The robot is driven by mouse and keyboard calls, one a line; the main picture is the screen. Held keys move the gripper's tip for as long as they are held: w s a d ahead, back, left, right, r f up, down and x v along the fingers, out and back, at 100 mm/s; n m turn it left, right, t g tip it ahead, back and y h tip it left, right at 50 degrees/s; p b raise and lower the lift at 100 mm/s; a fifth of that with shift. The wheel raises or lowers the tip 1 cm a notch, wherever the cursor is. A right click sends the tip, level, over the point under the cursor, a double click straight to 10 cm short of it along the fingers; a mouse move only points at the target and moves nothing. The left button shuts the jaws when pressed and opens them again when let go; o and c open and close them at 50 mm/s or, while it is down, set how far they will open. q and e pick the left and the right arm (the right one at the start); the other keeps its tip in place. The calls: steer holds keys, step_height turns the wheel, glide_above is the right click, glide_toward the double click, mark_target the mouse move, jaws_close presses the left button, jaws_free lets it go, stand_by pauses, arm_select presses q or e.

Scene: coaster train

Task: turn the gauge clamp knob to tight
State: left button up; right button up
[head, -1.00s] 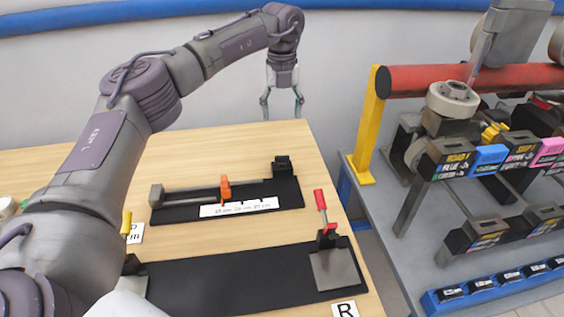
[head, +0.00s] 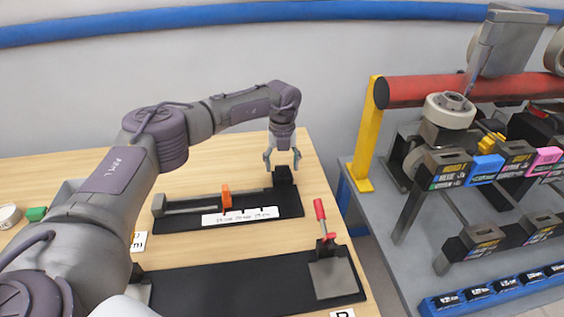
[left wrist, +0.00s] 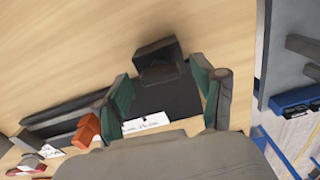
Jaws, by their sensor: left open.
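The length gauge is a black base (head: 248,205) with a grey rail, an orange slider (head: 226,198) and a white scale strip (head: 240,216). A dark block (head: 284,177) stands at its right end; I cannot make out a separate knob or its setting. My left gripper (head: 282,162) points down over this block, open and empty. In the left wrist view the dark block (left wrist: 157,58) lies ahead of the gap between the green-padded fingers (left wrist: 168,100), and the orange slider (left wrist: 88,131) is at lower left. My right gripper is not in view.
A red-handled clamp (head: 321,218) stands upright on a grey plate of the long black fixture (head: 230,288) in front. A grey bench (head: 380,215) with a yellow post (head: 367,135) and red bar (head: 440,84) is at the right. The wall is behind the table.

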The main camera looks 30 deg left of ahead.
arm_select(q)
steer(key=shift+f, duration=0.15)
steer(key=c, duration=1.1)
steer(key=shift+c, duration=0.2)
